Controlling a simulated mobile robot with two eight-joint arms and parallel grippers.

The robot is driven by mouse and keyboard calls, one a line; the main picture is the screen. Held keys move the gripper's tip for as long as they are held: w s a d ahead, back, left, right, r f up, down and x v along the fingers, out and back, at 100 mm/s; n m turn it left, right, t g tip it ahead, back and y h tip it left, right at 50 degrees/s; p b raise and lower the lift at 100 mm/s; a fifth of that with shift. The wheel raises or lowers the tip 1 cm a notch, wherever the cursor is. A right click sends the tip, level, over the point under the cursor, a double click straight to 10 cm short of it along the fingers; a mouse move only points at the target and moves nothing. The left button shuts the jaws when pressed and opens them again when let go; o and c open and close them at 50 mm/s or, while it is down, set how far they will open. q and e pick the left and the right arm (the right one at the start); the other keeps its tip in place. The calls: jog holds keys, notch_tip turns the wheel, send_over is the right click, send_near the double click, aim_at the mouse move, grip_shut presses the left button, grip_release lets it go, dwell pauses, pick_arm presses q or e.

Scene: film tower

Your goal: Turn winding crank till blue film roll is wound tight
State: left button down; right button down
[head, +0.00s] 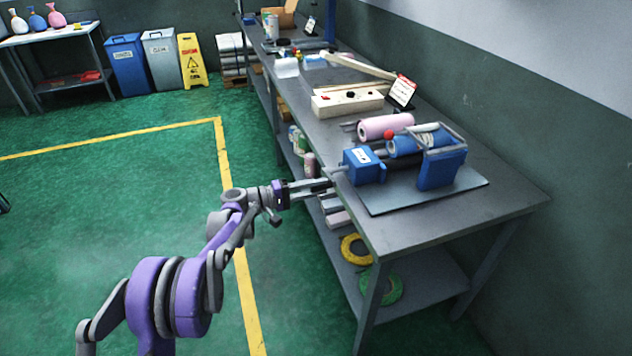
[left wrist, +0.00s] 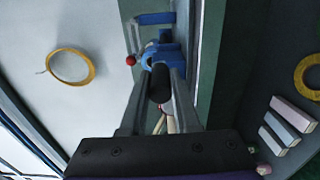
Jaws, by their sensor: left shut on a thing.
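The blue winding machine (head: 362,167) stands on a grey base plate (head: 400,203) near the front end of the workbench. The blue film roll (head: 405,145) lies in it, below a grey bar frame; whether its film is tight or loose is too small to tell. A red ball knob (head: 389,134) shows beside the roll and also in the left wrist view (left wrist: 130,60). My left gripper (head: 326,184) is at the machine's left side, shut on the black crank handle (left wrist: 160,84), which shows between its fingers in the left wrist view. My right gripper is not in view.
The workbench (head: 500,200) has a pink roll (head: 384,126) behind the machine and a cream box (head: 347,102) farther back. A yellow ring (head: 355,249) and a green ring (head: 382,288) lie on the lower shelf. The wall is close at right; green floor is open at left.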

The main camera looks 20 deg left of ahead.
pick_arm(q)
jog(key=shift+w+a+f+m+b, duration=0.1)
jog(key=shift+f+m+b, duration=0.1)
jog(key=shift+f+m, duration=0.95)
jog(key=shift+w+a+f+m+b, duration=0.15)
jog(key=shift+f+m, duration=0.35)
jog(key=shift+m, duration=1.15)
jog(key=shift+w+f+m+b, duration=0.1)
jog(key=shift+f+m+b, duration=0.15)
jog(key=shift+f+m, duration=0.9)
jog(key=shift+r+m, duration=0.25)
jog(key=c, duration=0.7)
grip_release()
jog(key=shift+o, duration=0.2)
jog(key=v, duration=1.1)
jog(key=shift+d, duration=0.1)
